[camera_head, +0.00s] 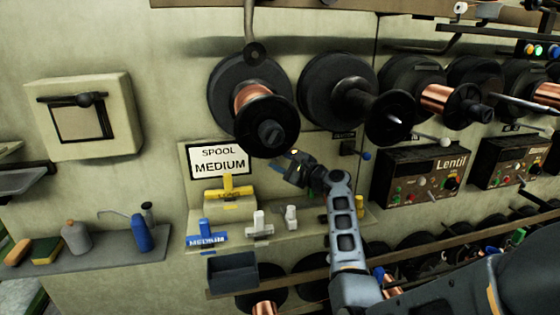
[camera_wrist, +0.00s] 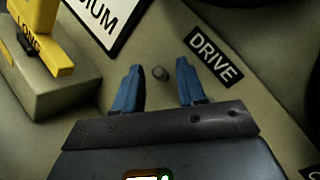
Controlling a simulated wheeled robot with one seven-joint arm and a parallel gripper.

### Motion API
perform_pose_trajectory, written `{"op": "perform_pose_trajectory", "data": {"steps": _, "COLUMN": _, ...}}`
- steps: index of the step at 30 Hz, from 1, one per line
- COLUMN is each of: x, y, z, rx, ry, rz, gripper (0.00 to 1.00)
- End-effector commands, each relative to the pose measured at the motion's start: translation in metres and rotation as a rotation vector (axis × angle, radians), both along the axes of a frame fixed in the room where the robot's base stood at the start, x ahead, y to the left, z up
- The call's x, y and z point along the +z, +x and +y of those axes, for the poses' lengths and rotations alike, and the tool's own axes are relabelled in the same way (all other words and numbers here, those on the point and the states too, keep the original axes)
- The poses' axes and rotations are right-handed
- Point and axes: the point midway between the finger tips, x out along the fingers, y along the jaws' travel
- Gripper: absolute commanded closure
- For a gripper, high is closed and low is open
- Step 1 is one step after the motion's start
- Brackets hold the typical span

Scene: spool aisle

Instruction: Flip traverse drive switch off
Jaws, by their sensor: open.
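A small grey round knob (camera_wrist: 160,73), the switch beside the black DRIVE label (camera_wrist: 213,60), sticks out from the beige wall in the wrist view. My gripper (camera_wrist: 158,84) is open and empty, with one blue finger on each side of the knob in the picture. I cannot tell whether the fingertips are level with the knob or short of it. No contact shows. In the head view my gripper (camera_head: 287,160) is at the wall below the spools and right of the SPOOL MEDIUM sign (camera_head: 220,161); it hides the knob there.
A yellow T-shaped piece (camera_head: 231,188) labelled LONG (camera_wrist: 33,40) stands on a block to the left. A copper spool (camera_head: 262,115) hangs just above my gripper. A blue-tipped lever (camera_head: 366,155) and the Lentil control box (camera_head: 428,176) are to the right.

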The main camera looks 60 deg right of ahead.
Motion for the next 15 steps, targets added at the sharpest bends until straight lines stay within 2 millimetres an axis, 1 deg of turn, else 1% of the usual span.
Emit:
{"op": "perform_pose_trajectory", "data": {"steps": 7, "x": -0.0004, "y": 0.0011, "z": -0.0001, "rx": 0.0, "ry": -0.001, "rz": 0.0, "gripper": 0.6}}
{"op": "perform_pose_trajectory", "data": {"steps": 8, "x": -0.0004, "y": 0.0011, "z": -0.0001, "rx": 0.0, "ry": -0.001, "rz": 0.0, "gripper": 0.62}}
{"op": "perform_pose_trajectory", "data": {"steps": 15, "x": -0.0004, "y": 0.0009, "z": -0.0001, "rx": 0.0, "ry": -0.001, "rz": 0.0, "gripper": 0.85}}
